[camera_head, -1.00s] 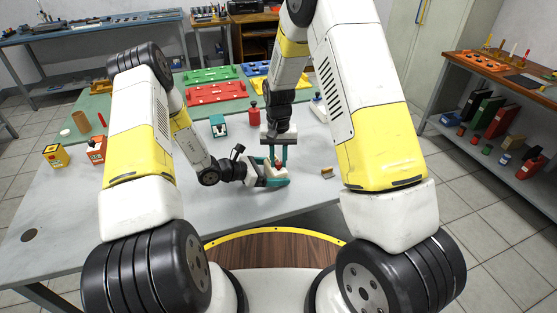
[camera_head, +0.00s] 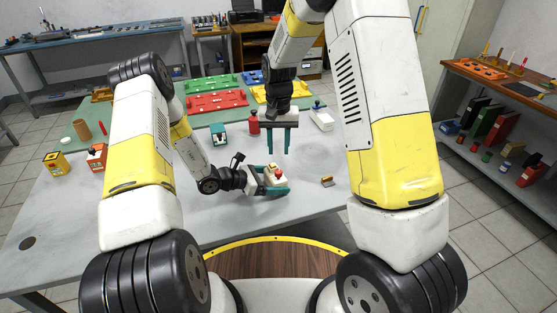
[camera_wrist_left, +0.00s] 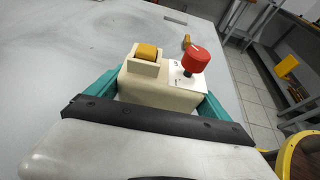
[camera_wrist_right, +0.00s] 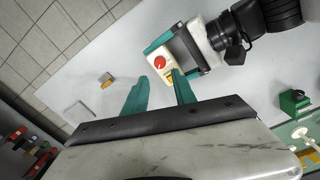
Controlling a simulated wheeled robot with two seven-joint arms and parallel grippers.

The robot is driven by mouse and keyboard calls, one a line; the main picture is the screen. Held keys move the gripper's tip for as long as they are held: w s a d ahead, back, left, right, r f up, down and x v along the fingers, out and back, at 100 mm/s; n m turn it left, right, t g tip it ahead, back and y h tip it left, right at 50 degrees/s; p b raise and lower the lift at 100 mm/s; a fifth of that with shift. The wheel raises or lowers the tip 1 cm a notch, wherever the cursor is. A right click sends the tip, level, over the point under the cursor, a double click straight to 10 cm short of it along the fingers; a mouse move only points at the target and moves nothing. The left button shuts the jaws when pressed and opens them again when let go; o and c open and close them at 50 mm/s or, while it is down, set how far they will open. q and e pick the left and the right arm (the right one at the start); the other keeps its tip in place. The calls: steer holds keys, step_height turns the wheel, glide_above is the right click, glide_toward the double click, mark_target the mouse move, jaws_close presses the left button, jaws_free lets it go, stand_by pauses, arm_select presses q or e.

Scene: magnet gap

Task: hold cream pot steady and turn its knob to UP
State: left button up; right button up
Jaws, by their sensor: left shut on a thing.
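The cream pot (camera_head: 272,178) is a small cream block near the table's front, with a red knob (camera_head: 278,171) on top. My left gripper (camera_head: 276,184) is shut on it from two sides. In the left wrist view the pot (camera_wrist_left: 160,88) shows a yellow piece in a raised holder beside the red knob (camera_wrist_left: 195,61) and its white label. The label's marks are too small to read. My right gripper (camera_head: 279,144) is open and empty, pointing down, above and behind the pot. In the right wrist view the knob (camera_wrist_right: 159,62) lies beyond the fingertips, apart from them.
A small orange-and-grey piece (camera_head: 327,181) lies right of the pot. A red bottle-like object (camera_head: 254,124), a teal box (camera_head: 218,133) and a white block (camera_head: 321,118) stand behind. Orange (camera_head: 97,156) and yellow (camera_head: 57,164) boxes are at left. The front table is mostly clear.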

steer(key=shift+r, duration=1.5)
